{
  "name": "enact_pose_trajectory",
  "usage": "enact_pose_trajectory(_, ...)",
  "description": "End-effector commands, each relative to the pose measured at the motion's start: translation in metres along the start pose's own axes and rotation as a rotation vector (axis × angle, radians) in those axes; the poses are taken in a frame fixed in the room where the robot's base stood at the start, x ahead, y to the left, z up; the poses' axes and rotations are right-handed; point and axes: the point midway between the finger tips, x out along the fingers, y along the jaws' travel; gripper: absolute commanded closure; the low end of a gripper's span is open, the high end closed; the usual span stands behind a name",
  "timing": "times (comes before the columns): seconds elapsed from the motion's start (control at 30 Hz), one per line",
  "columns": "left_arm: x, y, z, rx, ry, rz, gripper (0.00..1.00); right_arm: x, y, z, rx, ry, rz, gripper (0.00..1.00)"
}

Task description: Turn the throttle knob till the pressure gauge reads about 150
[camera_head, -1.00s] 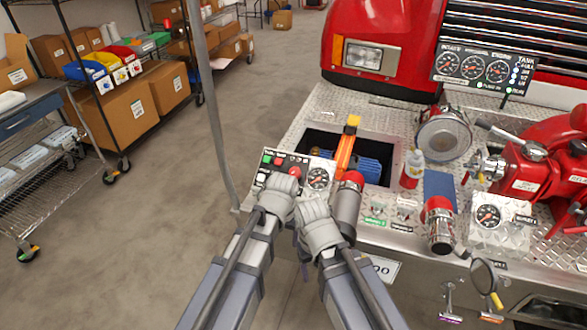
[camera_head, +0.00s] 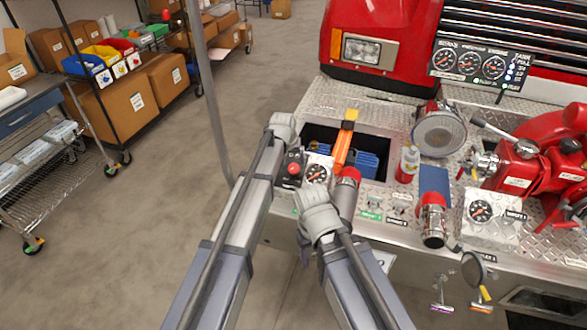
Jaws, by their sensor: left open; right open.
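The control panel (camera_head: 325,160) stands at the front left of the diamond-plate bumper, partly covered by my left arm. A red knob (camera_head: 293,169) shows on it, right beside my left forearm. A round dial gauge (camera_head: 317,174) sits just right of the knob; its reading is too small to tell. My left gripper (camera_head: 282,122) is over the panel's far left corner, above and beyond the knob, and its fingers are mostly hidden. My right gripper (camera_head: 318,212) is in front of the panel, below the gauge, apart from the knob. Both grippers are open and appear empty.
A red-capped metal cylinder (camera_head: 346,188) stands right of the gauge. Behind is an open bay with an orange bar (camera_head: 343,145). Another gauge (camera_head: 481,211) and a larger gauge board (camera_head: 482,67) are to the right. Open floor lies left, before a shelf and cart.

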Motion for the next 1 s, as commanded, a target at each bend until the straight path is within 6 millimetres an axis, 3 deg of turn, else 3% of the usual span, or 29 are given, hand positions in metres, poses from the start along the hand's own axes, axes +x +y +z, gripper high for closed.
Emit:
enact_pose_trajectory(0.5,0.066,0.0,0.002,0.001,-0.001,0.0,0.17,0.061,-0.006,-0.004,0.0,0.0,0.0,0.3)
enact_pose_trajectory(0.9,0.071,0.0,0.0,0.001,-0.001,0.0,0.17,0.065,-0.006,-0.004,0.0,0.0,0.0,0.3)
enact_pose_trajectory(1.0,0.071,0.0,0.0,0.001,-0.001,0.0,0.27,0.065,-0.006,-0.004,0.0,0.0,0.0,0.3)
